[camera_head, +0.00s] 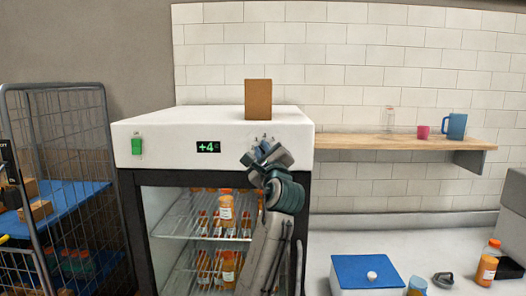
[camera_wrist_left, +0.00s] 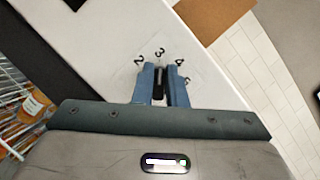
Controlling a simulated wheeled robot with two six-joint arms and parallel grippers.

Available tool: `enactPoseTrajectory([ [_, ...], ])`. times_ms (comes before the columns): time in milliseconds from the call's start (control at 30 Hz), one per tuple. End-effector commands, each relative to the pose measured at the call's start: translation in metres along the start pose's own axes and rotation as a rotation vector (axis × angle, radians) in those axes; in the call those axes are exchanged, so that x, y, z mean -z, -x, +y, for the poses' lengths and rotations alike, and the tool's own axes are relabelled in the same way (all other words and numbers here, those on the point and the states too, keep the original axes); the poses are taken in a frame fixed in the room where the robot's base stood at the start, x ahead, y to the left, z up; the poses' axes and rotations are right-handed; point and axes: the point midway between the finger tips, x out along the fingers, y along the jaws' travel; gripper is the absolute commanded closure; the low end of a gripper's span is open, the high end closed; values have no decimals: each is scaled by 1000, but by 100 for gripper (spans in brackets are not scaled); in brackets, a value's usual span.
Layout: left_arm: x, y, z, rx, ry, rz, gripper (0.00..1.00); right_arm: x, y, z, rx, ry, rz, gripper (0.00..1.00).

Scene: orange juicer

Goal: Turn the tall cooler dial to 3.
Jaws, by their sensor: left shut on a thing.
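The tall cooler (camera_head: 170,122) is a white-topped cabinet with a dark-framed glass door. Its front panel has a green switch (camera_head: 137,147) and a display (camera_head: 208,147) reading +4. My left gripper (camera_head: 262,154) is at the right end of this panel and covers the dial in the head view. In the left wrist view, the two blue fingers (camera_wrist_left: 159,84) are shut on the dark dial (camera_wrist_left: 158,82). The printed numbers 2, 3, 4 and 5 show around it, with 3 just beyond the fingertips. I cannot make out a pointer mark. My right gripper is out of view.
A brown box (camera_head: 258,99) stands on the cooler top. Bottles (camera_head: 226,212) stand on racks inside. A wire cage trolley (camera_head: 60,180) is at left. A wooden shelf (camera_head: 350,142) with cups is at right, above a counter with a blue-lidded box (camera_head: 366,271).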

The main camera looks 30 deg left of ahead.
Motion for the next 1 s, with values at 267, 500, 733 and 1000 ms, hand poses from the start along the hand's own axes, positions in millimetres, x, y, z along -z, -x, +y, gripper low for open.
enactPoseTrajectory([
  [267, 1, 0, 0, -13, 33, 2, 100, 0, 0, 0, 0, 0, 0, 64],
  [500, 1, 0, 0, -14, 33, 2, 100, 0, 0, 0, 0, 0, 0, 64],
  [733, 0, 0, 0, -13, 32, 1, 66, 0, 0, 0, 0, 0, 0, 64],
  [1000, 1, 2, 0, -13, 33, 1, 66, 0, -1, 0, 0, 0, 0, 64],
])
